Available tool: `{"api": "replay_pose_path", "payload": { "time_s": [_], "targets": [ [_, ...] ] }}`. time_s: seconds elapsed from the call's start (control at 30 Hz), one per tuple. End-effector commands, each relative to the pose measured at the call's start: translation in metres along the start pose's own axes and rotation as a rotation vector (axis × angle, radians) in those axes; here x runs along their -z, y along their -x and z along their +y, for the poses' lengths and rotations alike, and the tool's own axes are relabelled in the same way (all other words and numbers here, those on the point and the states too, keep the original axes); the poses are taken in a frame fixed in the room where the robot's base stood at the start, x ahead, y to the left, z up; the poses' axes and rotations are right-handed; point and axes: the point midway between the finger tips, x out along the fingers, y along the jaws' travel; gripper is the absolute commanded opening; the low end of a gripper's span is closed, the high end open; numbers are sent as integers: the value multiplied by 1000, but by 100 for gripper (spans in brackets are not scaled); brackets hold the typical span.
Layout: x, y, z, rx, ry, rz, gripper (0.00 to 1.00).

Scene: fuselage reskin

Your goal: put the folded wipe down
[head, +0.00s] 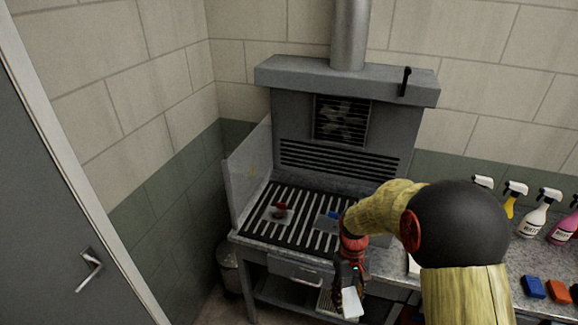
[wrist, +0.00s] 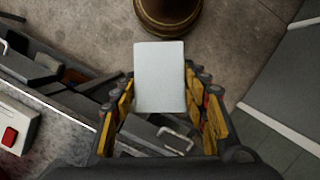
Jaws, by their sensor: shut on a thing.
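The folded wipe is a pale, flat rectangle (wrist: 160,78) between the fingers of my gripper in the wrist view. In the head view the wipe (head: 351,302) hangs below my gripper (head: 347,283), in front of the slatted bench's front edge. My gripper (wrist: 160,115) is shut on the wipe, with its yellow-padded fingers on either side. The wipe is clear of the bench top and touches nothing else that I can see.
The slatted downdraft bench (head: 250,232) has a red-handled item (head: 280,209) on a plate and a blue item (head: 334,215). Spray bottles (head: 536,212) and blue (head: 533,287) and orange (head: 559,291) blocks stand on the right counter. A round bin (head: 228,268) stands at the bench's left.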

Motion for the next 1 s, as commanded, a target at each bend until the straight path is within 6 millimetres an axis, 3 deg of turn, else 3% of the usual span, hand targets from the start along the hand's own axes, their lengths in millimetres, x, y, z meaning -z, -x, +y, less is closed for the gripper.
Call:
{"api": "replay_pose_path", "payload": {
  "time_s": [0.37, 0.6, 0.8, 1.0],
  "targets": [
    [50, -38, 9, 46, -155, 15, 4],
    [88, -86, 22, 78, -228, 19, 4],
    [102, -120, 31, 87, -242, 12, 4],
    [103, -133, 34, 90, -248, 5, 4]
  ]
}}
